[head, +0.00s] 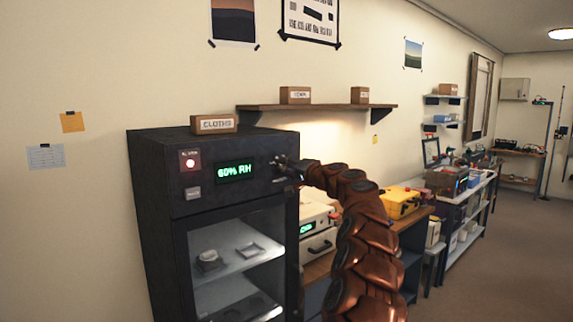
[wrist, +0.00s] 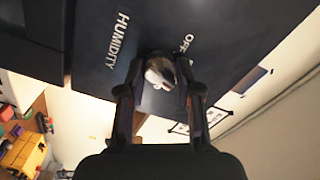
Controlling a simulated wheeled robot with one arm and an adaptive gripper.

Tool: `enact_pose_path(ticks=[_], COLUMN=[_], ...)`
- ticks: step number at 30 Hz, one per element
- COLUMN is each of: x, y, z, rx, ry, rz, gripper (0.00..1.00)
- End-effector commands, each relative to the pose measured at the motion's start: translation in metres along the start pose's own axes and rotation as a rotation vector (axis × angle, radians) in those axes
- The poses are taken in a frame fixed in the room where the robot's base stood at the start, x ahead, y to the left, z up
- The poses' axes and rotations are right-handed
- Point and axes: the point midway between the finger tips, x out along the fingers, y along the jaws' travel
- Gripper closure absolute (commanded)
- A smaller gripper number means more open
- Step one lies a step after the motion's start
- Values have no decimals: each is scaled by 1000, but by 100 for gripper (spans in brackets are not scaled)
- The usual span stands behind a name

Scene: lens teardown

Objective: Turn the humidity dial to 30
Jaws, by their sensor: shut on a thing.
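The humidity dial (wrist: 160,72) is a small round knob on the front panel of the black dry cabinet (head: 165,215). In the wrist view the word HUMIDITY is printed on one side of it and a partly hidden word starting with "OF" on the other. My gripper (wrist: 158,85) has one finger on each side of the dial and is shut on it. In the head view my gripper (head: 284,168) is at the right end of the panel and hides the dial. The green display (head: 235,171) reads 60% RH.
A lit red button (head: 190,160) and a grey button (head: 193,193) sit left of the display. A CLOTHS box (head: 214,124) stands on the cabinet. A wall shelf (head: 320,107) and a bench with a yellow case (head: 398,202) are to the right.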

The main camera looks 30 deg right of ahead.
Motion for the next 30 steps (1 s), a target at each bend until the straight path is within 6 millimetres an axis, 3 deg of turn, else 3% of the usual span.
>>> enact_pose_path(ticks=[18, 30], x=[0, 1], y=[-2, 1], z=[-1, 1], rx=[578, 829], ry=[-1, 0], rz=[0, 1], gripper=[100, 100])
